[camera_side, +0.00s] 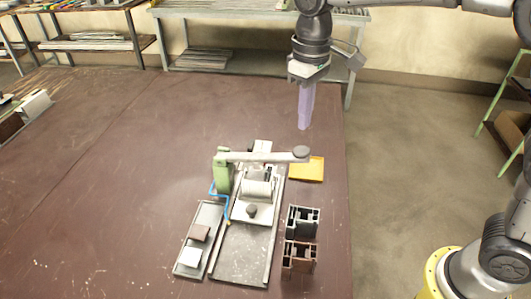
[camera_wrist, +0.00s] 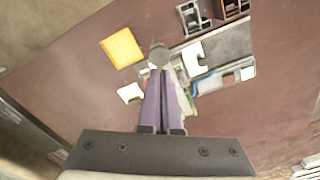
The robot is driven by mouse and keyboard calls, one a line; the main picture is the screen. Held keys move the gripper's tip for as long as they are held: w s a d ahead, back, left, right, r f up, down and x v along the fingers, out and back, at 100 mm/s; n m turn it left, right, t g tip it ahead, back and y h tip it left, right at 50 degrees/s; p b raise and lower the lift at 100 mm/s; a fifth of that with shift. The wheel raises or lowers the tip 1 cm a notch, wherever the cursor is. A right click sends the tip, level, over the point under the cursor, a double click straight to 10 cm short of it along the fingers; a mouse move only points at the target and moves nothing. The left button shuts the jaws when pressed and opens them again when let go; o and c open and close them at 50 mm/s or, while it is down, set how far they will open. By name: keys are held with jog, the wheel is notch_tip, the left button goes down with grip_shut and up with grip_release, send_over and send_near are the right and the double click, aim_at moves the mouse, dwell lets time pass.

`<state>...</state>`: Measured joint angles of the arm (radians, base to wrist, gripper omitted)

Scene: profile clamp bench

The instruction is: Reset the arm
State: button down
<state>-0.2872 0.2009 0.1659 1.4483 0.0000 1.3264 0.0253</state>
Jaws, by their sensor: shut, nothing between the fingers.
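My gripper (camera_side: 304,126) hangs above the far right part of the brown table, with its long purple fingers pointing down. In the wrist view the two fingers (camera_wrist: 163,75) lie together along their length, shut with nothing between them. The clamp fixture (camera_side: 239,257) stands on the table, nearer the side camera than my gripper. It has a green post (camera_side: 222,175) and a grey lever arm (camera_side: 265,156) ending in a dark round knob (camera_side: 301,153). The gripper is apart from the fixture. In the wrist view the fingers hide part of it.
A yellow plate (camera_side: 307,169) lies right of the fixture. A dark profile piece (camera_side: 302,221) and a brown one (camera_side: 298,257) stand nearby. A narrow tray (camera_side: 188,262) with small blocks lies to the left. The table's left side is largely clear. Shelves (camera_side: 240,50) stand behind.

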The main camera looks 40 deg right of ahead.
jog(key=s+d+r+m+t, duration=0.2)
jog(key=s+d+r+t, duration=0.1)
jog(key=s+d+r, duration=0.65)
jog(key=s+d+f+m+t, duration=0.1)
jog(key=s+d+f+t, duration=0.1)
jog(key=s+f, duration=0.8)
jog(key=s, duration=0.4)
jog(key=shift+d+f+t, duration=0.2)
jog(key=shift+t, duration=0.1)
jog(key=shift+s, duration=0.1)
